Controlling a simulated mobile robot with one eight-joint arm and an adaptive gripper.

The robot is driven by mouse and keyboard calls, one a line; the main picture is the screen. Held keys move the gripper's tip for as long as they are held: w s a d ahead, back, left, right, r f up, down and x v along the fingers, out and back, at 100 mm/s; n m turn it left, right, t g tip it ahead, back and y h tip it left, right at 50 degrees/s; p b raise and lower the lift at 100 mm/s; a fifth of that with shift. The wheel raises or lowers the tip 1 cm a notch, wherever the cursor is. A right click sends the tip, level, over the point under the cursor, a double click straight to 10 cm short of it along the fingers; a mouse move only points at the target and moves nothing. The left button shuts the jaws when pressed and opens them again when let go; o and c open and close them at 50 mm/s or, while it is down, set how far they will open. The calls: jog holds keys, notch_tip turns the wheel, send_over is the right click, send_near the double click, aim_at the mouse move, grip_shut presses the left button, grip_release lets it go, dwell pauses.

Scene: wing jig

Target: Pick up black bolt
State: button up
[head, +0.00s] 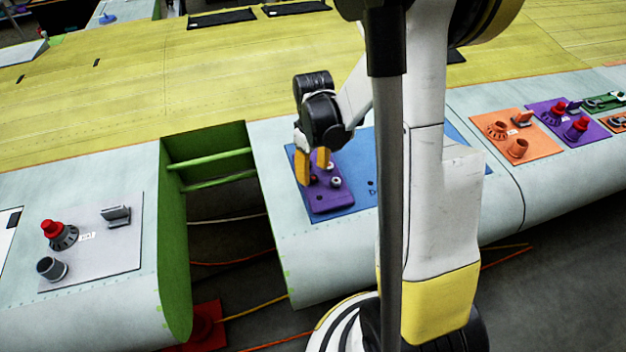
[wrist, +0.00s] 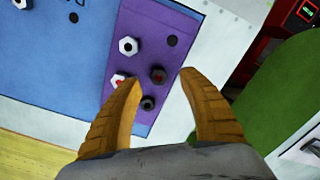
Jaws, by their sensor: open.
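In the wrist view a purple plate (wrist: 148,118) carries several hex bolts. A dark bolt (wrist: 157,75) shows between the tips of my open gripper (wrist: 160,79). A second dark, blackish bolt (wrist: 148,103) sits close beside the left finger; I cannot tell for certain which of the two is the black bolt. A silver bolt with a reddish centre (wrist: 119,77) is partly hidden by the left finger. In the head view my gripper (head: 313,168) is over the left part of the purple plate (head: 333,200), with nothing held.
The purple plate lies on a blue panel (head: 358,165) on the pale wing edge. Another silver bolt (wrist: 128,46) and a dark hole (wrist: 172,40) are near the bolts. An open green-walled bay (head: 175,240) lies left of the panel. A grey plate with parts (head: 115,255) is farther left.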

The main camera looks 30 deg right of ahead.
aim_at(313, 177)
notch_tip(313, 177, down, 3)
jog(key=shift+w+f, duration=0.15)
jog(key=shift+f, duration=0.05)
grip_shut()
jog(key=shift+r, duration=0.15)
jog(key=r, duration=0.4)
jog(key=shift+d+r, duration=0.15)
jog(key=shift+d, duration=0.05)
jog(key=s+d+r, duration=0.5)
jog(key=d+r, duration=0.1)
jog(key=d, duration=0.4)
jog(key=shift+s+r, duration=0.25)
jog(key=shift+s, duration=0.05)
